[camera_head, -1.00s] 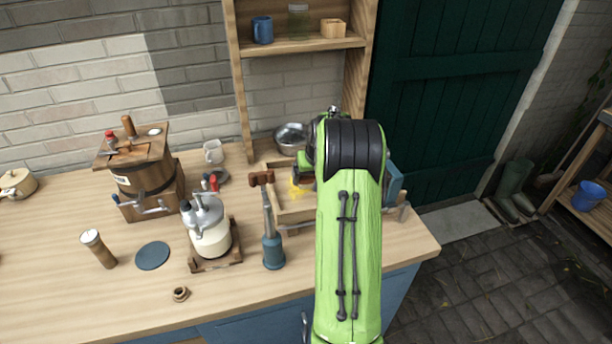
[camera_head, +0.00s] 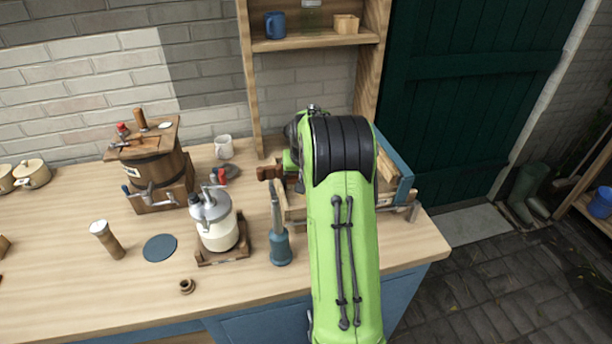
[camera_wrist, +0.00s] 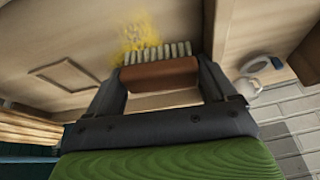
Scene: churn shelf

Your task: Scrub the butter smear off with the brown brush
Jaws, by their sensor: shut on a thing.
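In the wrist view, my gripper (camera_wrist: 160,80) is shut on the brown brush (camera_wrist: 158,74), with one dark finger on each side of its block. The pale bristles (camera_wrist: 155,53) point away from my gripper. The yellow butter smear (camera_wrist: 135,38) lies on a wooden surface right by the bristles, mostly up and left of them. The bristles overlap its edge in the picture; I cannot tell if they touch it.
A white-bodied can (camera_head: 218,235) and a wooden churn (camera_head: 150,170) stand farther left. A shelf (camera_head: 315,41) rises behind. The counter's front left is mostly clear.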

